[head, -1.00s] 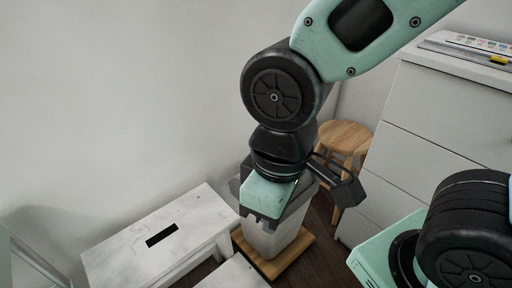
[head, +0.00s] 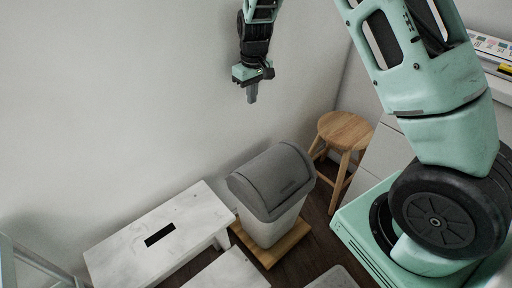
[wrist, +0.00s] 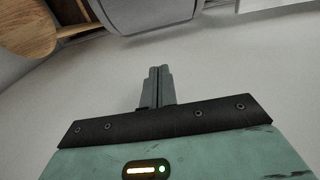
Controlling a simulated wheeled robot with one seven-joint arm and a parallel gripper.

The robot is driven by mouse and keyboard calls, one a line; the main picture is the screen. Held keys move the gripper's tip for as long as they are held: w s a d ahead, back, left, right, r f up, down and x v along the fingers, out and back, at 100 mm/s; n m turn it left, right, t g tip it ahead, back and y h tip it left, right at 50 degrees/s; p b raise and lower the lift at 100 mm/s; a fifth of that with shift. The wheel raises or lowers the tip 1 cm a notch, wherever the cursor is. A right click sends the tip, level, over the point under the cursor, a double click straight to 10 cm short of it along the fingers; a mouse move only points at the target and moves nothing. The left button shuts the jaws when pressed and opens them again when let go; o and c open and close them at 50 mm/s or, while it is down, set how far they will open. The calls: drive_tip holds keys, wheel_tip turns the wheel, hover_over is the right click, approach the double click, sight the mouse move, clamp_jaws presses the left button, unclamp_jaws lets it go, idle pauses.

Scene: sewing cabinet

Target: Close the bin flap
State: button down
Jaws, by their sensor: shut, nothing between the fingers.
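The bin (head: 268,222) has a pale body and a dark grey domed lid with a flap (head: 279,180). It stands on a wooden board (head: 288,244) on the floor. The flap looks level with the lid in the head view, with no gap that I can make out. My gripper (head: 251,98) is shut and empty, high above and behind the bin near the wall, apart from it. In the wrist view my fingers (wrist: 158,82) are together, and part of the grey bin (wrist: 145,12) shows at the top edge.
A white step stool (head: 190,212) with a dark slot stands left of the bin. A round wooden stool (head: 345,128) stands behind it to the right, by white drawers (head: 385,152). The wall side above the bin is clear.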

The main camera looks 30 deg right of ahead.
drive_tip(key=b, duration=0.4)
hover_over(256, 158)
drive_tip(key=w, duration=0.3)
wheel_tip(256, 158, down, 21)
drive_tip(key=shift+w+r, duration=0.1)
drive_tip(key=shift+r, duration=0.05)
drive_tip(key=shift+s+d+f, duration=0.1)
drive_tip(key=shift+s+f, duration=0.65)
drive_tip(key=shift+s, duration=0.15)
drive_tip(key=shift+s+d+f, duration=0.1)
drive_tip(key=shift+s+f, duration=0.3)
drive_tip(key=shift+s+f+g+p, duration=0.25)
drive_tip(key=shift+f+g+p, duration=0.25)
drive_tip(key=shift+f, duration=0.15)
